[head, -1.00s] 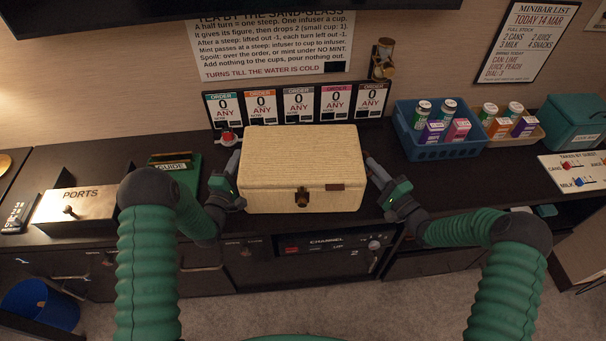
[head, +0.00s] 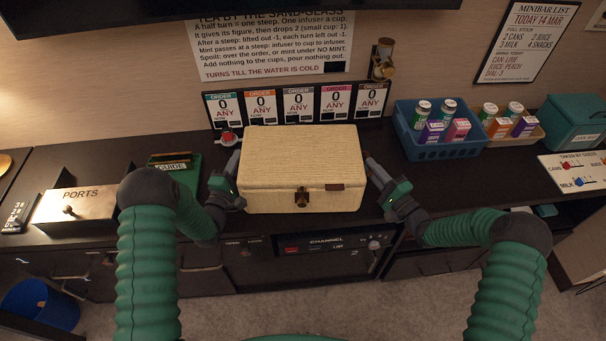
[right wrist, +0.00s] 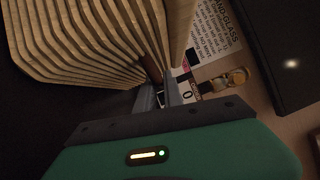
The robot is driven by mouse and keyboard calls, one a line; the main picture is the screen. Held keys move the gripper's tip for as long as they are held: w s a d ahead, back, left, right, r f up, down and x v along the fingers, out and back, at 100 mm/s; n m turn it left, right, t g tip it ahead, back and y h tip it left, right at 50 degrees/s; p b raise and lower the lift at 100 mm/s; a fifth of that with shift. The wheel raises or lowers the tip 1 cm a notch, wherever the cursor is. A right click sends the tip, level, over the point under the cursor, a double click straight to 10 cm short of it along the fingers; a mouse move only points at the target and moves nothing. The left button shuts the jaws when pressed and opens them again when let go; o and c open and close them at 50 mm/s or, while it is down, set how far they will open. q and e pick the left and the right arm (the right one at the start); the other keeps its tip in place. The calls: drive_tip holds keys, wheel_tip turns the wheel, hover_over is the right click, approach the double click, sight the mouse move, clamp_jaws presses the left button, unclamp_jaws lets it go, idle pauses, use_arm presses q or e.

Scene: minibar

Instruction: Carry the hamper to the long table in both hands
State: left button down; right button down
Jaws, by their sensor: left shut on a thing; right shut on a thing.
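The hamper (head: 302,172) is a closed, cream woven box with a dark latch on its front. It is at the dark counter, in the middle of the head view. My left gripper (head: 232,165) is at its left end and my right gripper (head: 372,165) at its right end, each shut on it; the exact grip points are partly hidden. In the right wrist view the hamper's ribbed side (right wrist: 75,45) fills the upper left, and my right gripper's fingers (right wrist: 160,92) close on a brown handle there. I cannot tell whether the hamper touches the counter.
A blue crate (head: 442,151) with cans and cartons stands right of the hamper. Order cards (head: 299,103) stand behind it. A green guide book (head: 172,168) and a ports box (head: 82,205) lie to the left. A blue bin (head: 40,305) is on the floor.

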use_arm(q)
drive_tip(key=shift+s+f, duration=0.1)
drive_tip(key=shift+f, duration=0.1)
use_arm(e)
drive_tip(key=shift+a+r, duration=0.1)
drive_tip(key=shift+a, duration=0.05)
